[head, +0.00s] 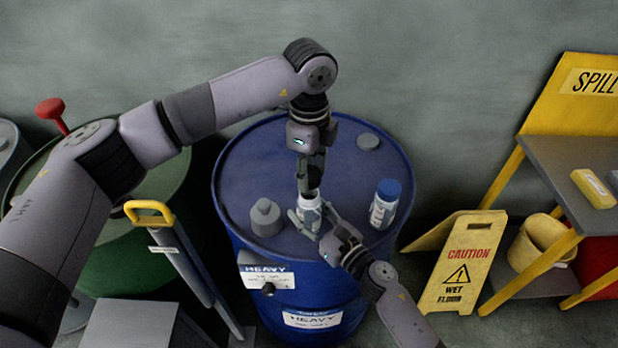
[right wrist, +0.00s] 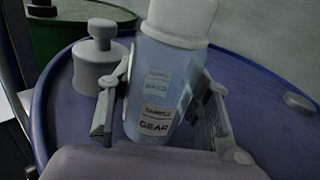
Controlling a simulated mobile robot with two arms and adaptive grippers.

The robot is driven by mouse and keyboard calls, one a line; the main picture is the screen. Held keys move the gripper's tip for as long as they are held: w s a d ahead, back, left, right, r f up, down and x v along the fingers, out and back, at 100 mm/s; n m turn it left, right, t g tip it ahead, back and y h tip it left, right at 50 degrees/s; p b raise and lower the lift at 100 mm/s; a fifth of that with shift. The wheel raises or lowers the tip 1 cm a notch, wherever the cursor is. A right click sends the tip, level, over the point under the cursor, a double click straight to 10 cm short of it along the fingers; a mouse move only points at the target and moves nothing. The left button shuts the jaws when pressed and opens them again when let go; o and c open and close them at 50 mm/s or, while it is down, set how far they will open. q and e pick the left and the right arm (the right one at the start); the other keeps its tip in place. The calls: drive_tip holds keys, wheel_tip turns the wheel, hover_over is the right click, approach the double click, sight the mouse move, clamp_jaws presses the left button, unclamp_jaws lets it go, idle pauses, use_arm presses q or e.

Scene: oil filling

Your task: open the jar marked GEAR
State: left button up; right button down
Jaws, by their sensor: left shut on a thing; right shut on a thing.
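The jar marked GEAR (right wrist: 160,105) is a pale blue bottle with a white cap (right wrist: 184,20). In the head view the jar (head: 309,216) is at the front of the blue drum's top. My right gripper (head: 317,226) is shut on the jar's body, with one finger on each side in the right wrist view. My left gripper (head: 309,188) points down from above and is shut at the white cap. Its fingertips partly hide the cap in the head view and do not show in the right wrist view. The cap sits on the jar.
The blue drum (head: 240,170) also bears a blue-capped jar (head: 385,204), a grey knobbed fitting (head: 265,217) and a small flat grey disc (head: 368,142). A yellow caution sign (head: 462,262) and a spill station (head: 560,150) stand right. A green drum (head: 150,245) stands left.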

drive_tip(key=c, duration=0.8)
unclamp_jaws()
drive_tip(key=shift+o, duration=0.2)
